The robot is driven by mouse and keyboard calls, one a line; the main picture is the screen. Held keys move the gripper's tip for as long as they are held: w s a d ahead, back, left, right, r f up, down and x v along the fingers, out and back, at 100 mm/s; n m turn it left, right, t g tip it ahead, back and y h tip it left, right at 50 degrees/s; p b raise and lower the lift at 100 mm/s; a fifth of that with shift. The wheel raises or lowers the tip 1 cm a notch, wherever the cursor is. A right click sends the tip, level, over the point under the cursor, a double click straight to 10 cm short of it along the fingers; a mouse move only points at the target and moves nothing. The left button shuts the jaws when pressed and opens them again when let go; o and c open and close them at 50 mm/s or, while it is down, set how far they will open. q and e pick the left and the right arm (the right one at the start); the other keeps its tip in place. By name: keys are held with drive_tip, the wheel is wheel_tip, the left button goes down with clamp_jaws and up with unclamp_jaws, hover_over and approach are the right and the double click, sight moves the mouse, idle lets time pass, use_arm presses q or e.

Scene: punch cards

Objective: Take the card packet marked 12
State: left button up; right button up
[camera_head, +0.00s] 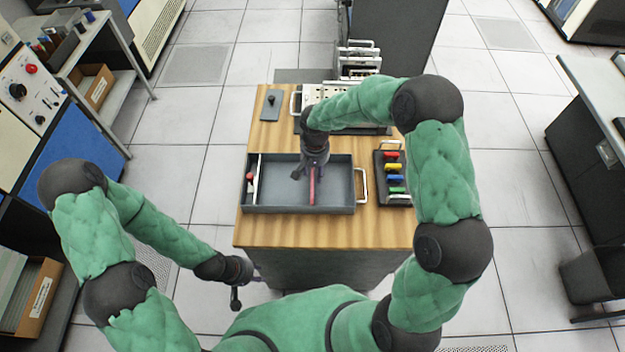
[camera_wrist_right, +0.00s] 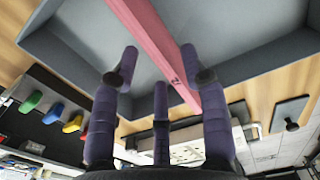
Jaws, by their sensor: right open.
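A narrow pink card packet (camera_head: 312,190) stands in the grey tray (camera_head: 228,182) on the wooden-topped cart. It also shows in the right wrist view (camera_wrist_right: 160,42), running between the fingers; a small dark mark on it is too small to read. My right gripper (camera_head: 309,174) is over the packet. Its purple fingers (camera_wrist_right: 163,80) are open, on either side of the packet, with gaps visible. My left gripper (camera_head: 246,288) hangs low beside the cart's front left corner, away from the tray; its fingers are too small to judge.
A thin divider (camera_head: 257,180) with a small red item stands at the tray's left end. A dark rack (camera_head: 379,170) with red, yellow, green and blue pieces is right of the tray. A small dark plate (camera_head: 271,106) and a pale machine (camera_head: 312,94) are behind.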

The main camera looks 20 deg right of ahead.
drive_tip(key=f, duration=0.2)
drive_tip(key=f+b, duration=0.1)
drive_tip(key=f, duration=0.2)
drive_tip(key=shift+s+a, duration=0.1)
drive_tip(key=shift+a, duration=0.1)
drive_tip(key=shift+r, duration=0.1)
clamp_jaws()
